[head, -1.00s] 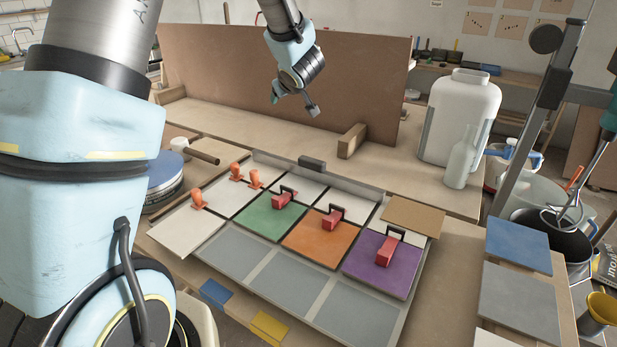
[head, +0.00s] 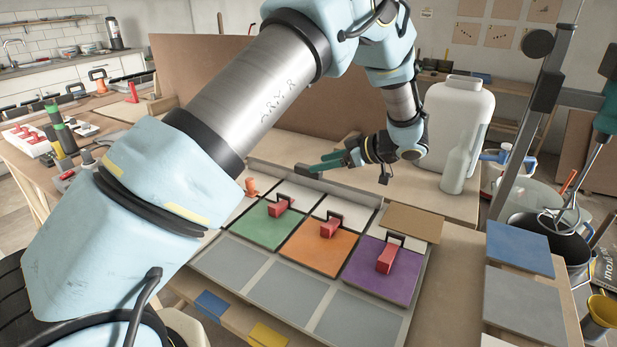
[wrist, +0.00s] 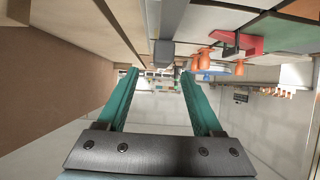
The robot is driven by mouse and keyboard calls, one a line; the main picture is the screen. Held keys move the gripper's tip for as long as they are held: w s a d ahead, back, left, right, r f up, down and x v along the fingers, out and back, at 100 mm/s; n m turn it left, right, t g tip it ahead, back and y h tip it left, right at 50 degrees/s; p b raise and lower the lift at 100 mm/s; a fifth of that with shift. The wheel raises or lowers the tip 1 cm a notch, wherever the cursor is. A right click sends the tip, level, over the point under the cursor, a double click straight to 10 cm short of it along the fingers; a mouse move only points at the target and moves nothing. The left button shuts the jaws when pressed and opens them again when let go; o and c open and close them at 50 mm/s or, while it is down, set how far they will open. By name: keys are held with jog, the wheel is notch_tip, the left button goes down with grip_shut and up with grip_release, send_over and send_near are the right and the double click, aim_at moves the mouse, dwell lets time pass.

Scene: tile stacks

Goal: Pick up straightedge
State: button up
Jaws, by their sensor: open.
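A long grey bar with a dark block on it (head: 308,171) lies along the back edge of the tile tray; it appears to be the straightedge. The block also shows in the wrist view (wrist: 163,53), beyond the fingertips. My gripper (head: 318,163) is open, with its teal fingers level and pointing left. In the head view its tips overlap the block; I cannot tell the exact gap. In the wrist view my gripper (wrist: 159,72) has nothing between its fingers.
Red-handled tools stand on the green (head: 267,224), orange (head: 321,243) and purple (head: 382,270) tiles. A brown board (head: 280,110) stands behind the tray. A white jug (head: 458,120) and a bottle (head: 455,170) stand at the right. Orange clamps (wrist: 203,60) show close by.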

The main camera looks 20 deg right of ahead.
aim_at(308, 176)
jog(key=p+x, duration=0.2)
jog(key=x, duration=0.2)
jog(key=shift+w+a+f+p, duration=0.15)
jog(key=shift+a+f+p, duration=0.05)
jog(key=shift+a+p, duration=0.15)
jog(key=shift+w+a+f, duration=0.15)
jog(key=shift+w+f, duration=0.15)
grip_shut()
